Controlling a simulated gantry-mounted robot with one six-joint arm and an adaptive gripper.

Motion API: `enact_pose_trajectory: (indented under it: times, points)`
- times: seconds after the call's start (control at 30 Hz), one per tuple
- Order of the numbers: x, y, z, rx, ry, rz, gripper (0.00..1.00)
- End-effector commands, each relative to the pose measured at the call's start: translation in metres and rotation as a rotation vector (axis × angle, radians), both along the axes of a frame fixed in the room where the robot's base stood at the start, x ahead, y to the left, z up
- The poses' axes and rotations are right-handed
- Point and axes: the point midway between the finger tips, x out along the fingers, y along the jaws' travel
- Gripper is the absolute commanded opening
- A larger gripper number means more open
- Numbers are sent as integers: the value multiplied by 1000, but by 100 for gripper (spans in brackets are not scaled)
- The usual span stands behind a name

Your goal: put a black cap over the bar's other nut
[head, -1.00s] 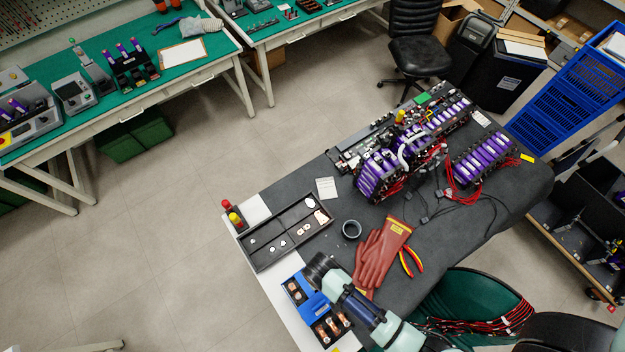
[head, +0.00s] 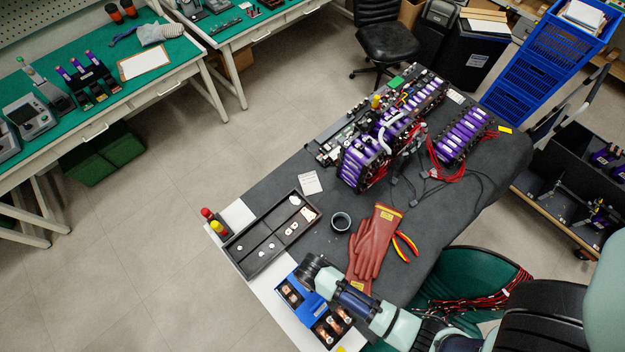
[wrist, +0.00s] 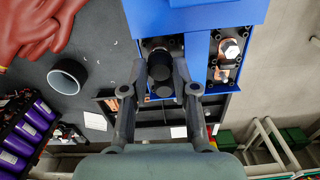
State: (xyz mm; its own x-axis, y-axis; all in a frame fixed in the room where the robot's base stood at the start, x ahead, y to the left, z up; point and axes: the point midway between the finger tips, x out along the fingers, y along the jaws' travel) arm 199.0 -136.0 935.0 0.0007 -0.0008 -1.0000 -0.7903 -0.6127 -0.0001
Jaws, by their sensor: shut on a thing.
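My gripper (wrist: 160,72) is shut on a black cap (wrist: 159,66), a short dark cylinder between its fingertips. It is over the left bay of the blue fixture (wrist: 198,16). Copper of a bar (wrist: 153,44) shows just beyond the held cap. A second round black piece (wrist: 166,90) lies close below the held cap in the wrist view; I cannot tell whether it sits on a nut. Whether the held cap touches its nut is hidden. In the right bay, a copper bar (wrist: 228,60) shows bare nuts. In the head view my gripper (head: 308,272) covers part of the blue fixture (head: 309,306).
A black divided tray (head: 252,241) with small parts is beside the fixture. A black ring (head: 341,221), red gloves (head: 374,245) and pliers (head: 406,243) lie to the right. Purple battery modules (head: 365,163) stand at the back. Red and yellow bottles (head: 213,222) stand at the table's left edge.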

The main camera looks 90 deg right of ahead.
Motion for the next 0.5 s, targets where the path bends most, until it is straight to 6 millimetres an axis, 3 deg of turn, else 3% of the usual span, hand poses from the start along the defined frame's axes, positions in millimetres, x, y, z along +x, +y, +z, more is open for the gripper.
enact_pose_trajectory:
  times: [0.13,0.5]
  points:
    - [0,0,-9,1,1,0,6]
    - [0,0,-10,1,1,0,6]
